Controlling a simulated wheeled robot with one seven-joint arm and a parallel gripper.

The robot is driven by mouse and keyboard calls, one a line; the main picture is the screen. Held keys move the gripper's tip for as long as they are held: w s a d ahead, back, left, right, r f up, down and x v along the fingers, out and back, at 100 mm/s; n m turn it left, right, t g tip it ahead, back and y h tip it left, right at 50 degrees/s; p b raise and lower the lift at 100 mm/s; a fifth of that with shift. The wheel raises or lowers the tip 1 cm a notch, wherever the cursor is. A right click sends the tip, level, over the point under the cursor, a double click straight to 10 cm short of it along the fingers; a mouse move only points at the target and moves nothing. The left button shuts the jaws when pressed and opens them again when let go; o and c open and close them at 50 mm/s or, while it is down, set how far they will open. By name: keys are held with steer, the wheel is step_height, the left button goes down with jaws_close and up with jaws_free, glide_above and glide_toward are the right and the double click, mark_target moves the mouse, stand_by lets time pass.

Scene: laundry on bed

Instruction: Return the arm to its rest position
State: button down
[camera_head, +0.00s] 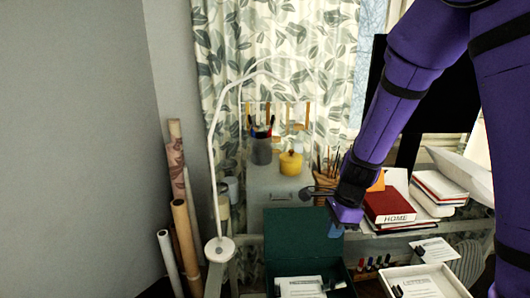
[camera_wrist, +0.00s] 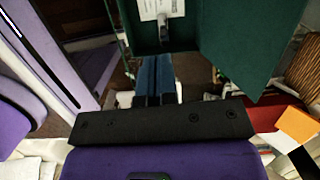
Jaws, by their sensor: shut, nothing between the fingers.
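My purple arm (camera_head: 385,120) reaches down from the upper right in the head view. My gripper (camera_head: 335,226) hangs above the desk, beside the dark green open box (camera_head: 290,240) and left of the red book marked HOME (camera_head: 388,204). In the wrist view my gripper (camera_wrist: 154,62) has its blue fingers together, with nothing between them. The green box (camera_wrist: 245,40) lies beyond the fingertips there. A white card with a dark clip (camera_wrist: 155,10) shows inside it.
A white tray (camera_head: 455,281) with a card stands at the lower right. A white lamp (camera_head: 219,249) stands left of the box. A yellow pot (camera_head: 290,163), a wicker holder (camera_head: 325,186) and stacked books (camera_head: 438,186) crowd the desk. Rolled tubes (camera_head: 184,235) lean at the left wall.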

steer(key=s+d+r+n+t, duration=0.15)
steer(key=s+r+n, duration=0.25)
steer(key=r, duration=0.4)
steer(key=s+d+r+n+t, duration=0.1)
steer(key=s+d+r+n, duration=0.15)
steer(key=r+n, duration=0.4)
steer(key=s+d+r+n+t+h, duration=0.2)
steer(key=s+d+r+n, duration=0.2)
steer(key=s+r+n, duration=0.3)
steer(key=s+r, duration=0.4)
steer(key=s, duration=0.3)
steer(key=shift+s+r, duration=0.15)
steer(key=shift+r, duration=0.1)
steer(key=shift+t, duration=0.25)
